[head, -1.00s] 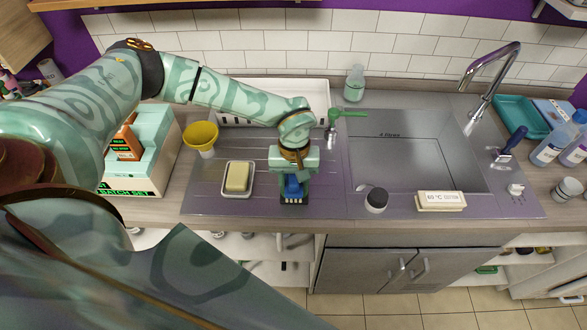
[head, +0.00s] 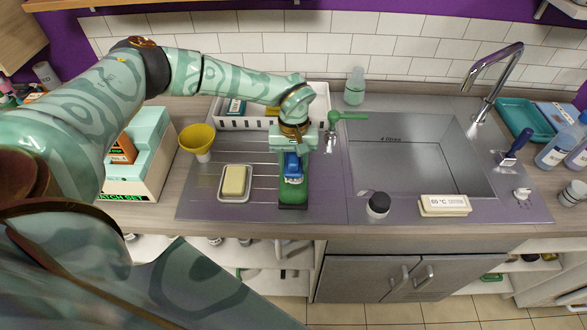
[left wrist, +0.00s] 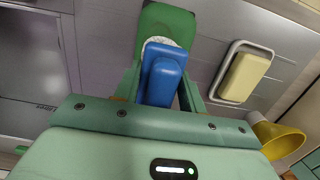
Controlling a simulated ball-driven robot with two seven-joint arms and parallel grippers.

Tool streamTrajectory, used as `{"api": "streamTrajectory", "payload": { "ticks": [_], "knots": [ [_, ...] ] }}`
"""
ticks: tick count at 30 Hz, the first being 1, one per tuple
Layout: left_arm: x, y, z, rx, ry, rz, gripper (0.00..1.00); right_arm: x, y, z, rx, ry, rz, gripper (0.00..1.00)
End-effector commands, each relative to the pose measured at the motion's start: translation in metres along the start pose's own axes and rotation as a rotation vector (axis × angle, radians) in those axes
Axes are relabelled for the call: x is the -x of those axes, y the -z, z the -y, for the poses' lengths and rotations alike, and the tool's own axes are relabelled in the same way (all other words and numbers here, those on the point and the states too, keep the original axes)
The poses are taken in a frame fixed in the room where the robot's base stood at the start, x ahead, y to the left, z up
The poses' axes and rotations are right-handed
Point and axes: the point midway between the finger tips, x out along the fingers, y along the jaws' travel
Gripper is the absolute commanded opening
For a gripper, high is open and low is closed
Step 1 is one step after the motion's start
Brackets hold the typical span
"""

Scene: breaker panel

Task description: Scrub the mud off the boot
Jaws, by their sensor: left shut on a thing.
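My left gripper (head: 293,150) is shut on a blue brush (head: 292,168) above the drainboard, left of the sink. In the left wrist view the blue brush (left wrist: 163,78) sits between the fingers, with pale bristles showing at its far end. A green boot (head: 293,194) is directly below and in front of the brush; it also shows in the left wrist view (left wrist: 165,22). The bristles look close to or against the boot; I cannot tell which. A small brownish spot shows at the boot's far edge in the wrist view. My right gripper is not in view.
A yellow sponge (head: 234,181) in a white dish lies left of the boot. A yellow funnel (head: 198,138), a white rack (head: 250,122) and a green-handled item (head: 349,116) stand behind.

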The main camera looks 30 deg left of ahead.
Motion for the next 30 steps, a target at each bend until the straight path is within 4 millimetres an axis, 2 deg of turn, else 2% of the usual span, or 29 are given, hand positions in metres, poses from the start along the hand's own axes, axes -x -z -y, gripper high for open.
{"api": "streamTrajectory", "payload": {
  "ticks": [9,24,30],
  "knots": [
    [0.004,-0.001,-0.001,-0.001,-0.001,0.000,0.19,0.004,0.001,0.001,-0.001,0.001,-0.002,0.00],
    [0.060,-0.008,-0.001,-0.002,-0.001,0.000,0.19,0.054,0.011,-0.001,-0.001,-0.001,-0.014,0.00],
    [0.060,-0.008,-0.001,-0.001,0.000,0.001,0.19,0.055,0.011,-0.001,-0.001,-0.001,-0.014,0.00]
  ]
}}
